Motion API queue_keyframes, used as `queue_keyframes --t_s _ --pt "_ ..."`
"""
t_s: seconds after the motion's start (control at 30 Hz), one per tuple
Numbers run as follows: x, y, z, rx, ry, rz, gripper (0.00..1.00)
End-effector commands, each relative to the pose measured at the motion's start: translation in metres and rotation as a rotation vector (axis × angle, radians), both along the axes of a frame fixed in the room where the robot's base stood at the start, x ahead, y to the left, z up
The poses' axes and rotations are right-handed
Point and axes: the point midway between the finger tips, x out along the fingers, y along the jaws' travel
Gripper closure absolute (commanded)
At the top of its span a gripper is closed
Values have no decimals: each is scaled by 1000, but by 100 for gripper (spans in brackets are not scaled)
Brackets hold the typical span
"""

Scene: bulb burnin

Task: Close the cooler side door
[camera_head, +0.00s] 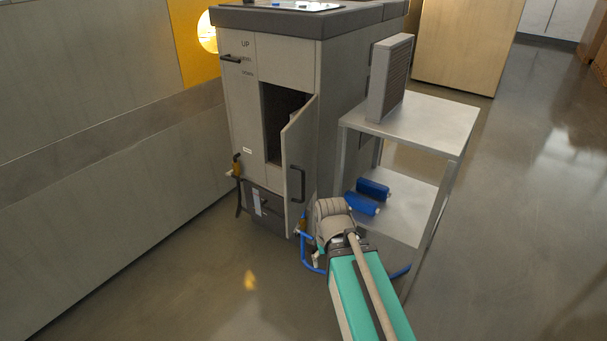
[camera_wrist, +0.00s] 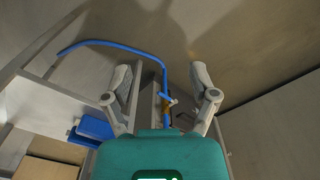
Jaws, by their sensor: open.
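The cooler cabinet (camera_head: 275,60) stands against the wall in the head view. Its side door (camera_head: 299,160) is partly open, swung out toward the camera, with a dark opening behind it. A dark bar handle (camera_head: 296,184) is on the door's outer face. My arm reaches in from the lower right, its end low beside the door's right edge. In the head view my gripper's fingers cannot be made out. In the wrist view my gripper (camera_wrist: 160,75) has its two fingers spread, with nothing held between them. I cannot tell whether it touches the door.
A metal side table (camera_head: 420,118) stands right of the cabinet, with a finned panel (camera_head: 390,75) on top and blue cylinders (camera_head: 362,204) on its lower shelf. A blue hose (camera_wrist: 110,43) curves beyond the fingers. The floor left of my arm is clear.

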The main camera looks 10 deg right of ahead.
Motion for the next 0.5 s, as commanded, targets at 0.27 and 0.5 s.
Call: queue_keyframes --t_s 0.27,0.5 --pt "0 0 27 0 0 0 89" --pt "0 0 26 0 0 0 100"
